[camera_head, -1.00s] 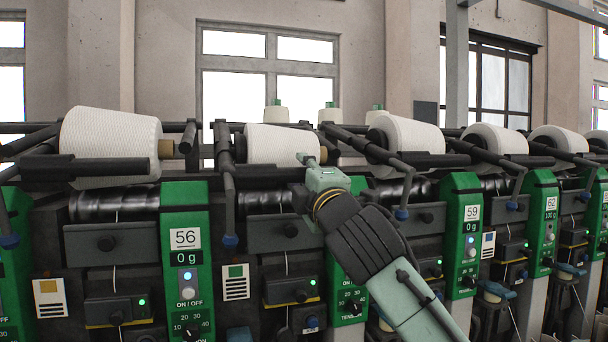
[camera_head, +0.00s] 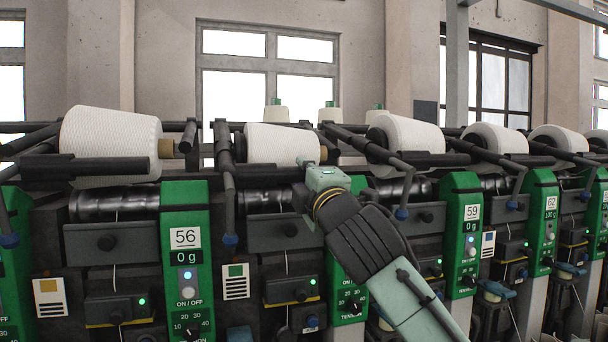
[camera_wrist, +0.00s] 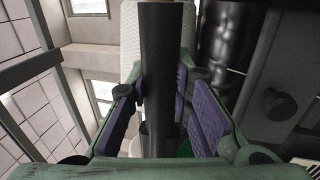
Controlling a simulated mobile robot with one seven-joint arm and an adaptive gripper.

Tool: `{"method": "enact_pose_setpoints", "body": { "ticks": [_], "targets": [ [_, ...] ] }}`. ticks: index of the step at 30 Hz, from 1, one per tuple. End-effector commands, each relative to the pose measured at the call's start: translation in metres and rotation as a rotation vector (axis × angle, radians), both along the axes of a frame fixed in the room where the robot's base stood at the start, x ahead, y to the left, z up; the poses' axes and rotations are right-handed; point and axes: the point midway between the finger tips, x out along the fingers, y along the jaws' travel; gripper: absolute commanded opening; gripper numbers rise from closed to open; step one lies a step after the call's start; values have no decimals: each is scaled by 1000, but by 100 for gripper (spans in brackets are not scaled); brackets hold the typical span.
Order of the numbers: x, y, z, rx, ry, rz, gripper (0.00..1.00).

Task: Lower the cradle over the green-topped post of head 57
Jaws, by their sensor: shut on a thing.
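My gripper (camera_head: 310,166) is at the right end of the white yarn cone (camera_head: 281,145), on the head just right of head 56. In the wrist view its purple-padded fingers (camera_wrist: 160,110) lie on both sides of a long black bar (camera_wrist: 160,55), shut on it. The bar appears to be part of the cradle, with the white cone (camera_wrist: 128,38) behind it. The green post (camera_head: 346,292) of this head shows below my wrist. Its upper part and number plate are hidden by my arm, so I cannot read 57.
Post 56 (camera_head: 186,255) stands to the left and post 59 (camera_head: 462,235) to the right. A neighbouring cone (camera_head: 405,133) and black cradle arms crowd the right side. A black shiny roller (camera_wrist: 232,35) is close beside the bar in the wrist view.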

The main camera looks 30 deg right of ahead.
Motion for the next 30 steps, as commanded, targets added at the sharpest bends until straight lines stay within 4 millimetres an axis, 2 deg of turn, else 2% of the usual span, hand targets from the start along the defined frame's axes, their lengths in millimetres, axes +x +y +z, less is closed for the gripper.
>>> {"method": "enact_pose_setpoints", "body": {
  "ticks": [7,15,16,25,30],
  "targets": [
    [-6,2,29,0,-3,0,0],
    [-8,2,29,-1,-3,-1,0],
    [-8,2,29,-1,-3,-1,20],
    [-8,2,29,-1,-2,0,40],
    [-8,2,29,-2,-3,0,40]
  ]
}}
